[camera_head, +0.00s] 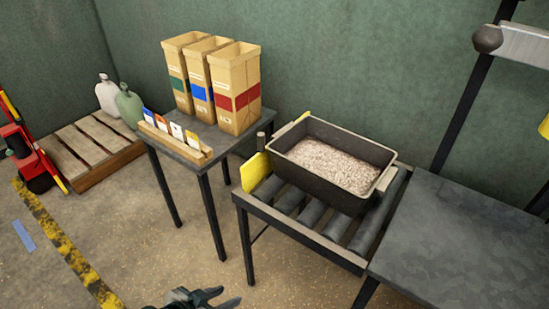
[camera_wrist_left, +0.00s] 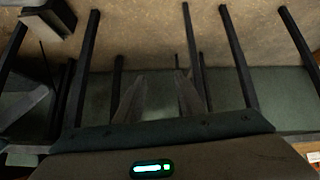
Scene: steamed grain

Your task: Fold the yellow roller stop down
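The yellow roller stop (camera_head: 255,171) is a flat plate that stands upright at the left end of the roller table (camera_head: 300,226). A dark tub (camera_head: 325,184) of pale grain sits on the rollers just right of it. My left gripper (camera_head: 229,297) is low at the bottom edge of the head view, in front of the roller table and well apart from the stop. In the left wrist view its two fingers (camera_wrist_left: 158,92) stand apart with nothing between them. The stop cannot be made out in that view. My right gripper is not in view.
A small table (camera_head: 182,155) left of the stop holds three tall cartons (camera_head: 236,88) and a wooden card rack (camera_head: 176,139). A dark flat table (camera_head: 455,250) adjoins the rollers at right. A pallet (camera_head: 88,150) lies at far left. Open floor lies in front.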

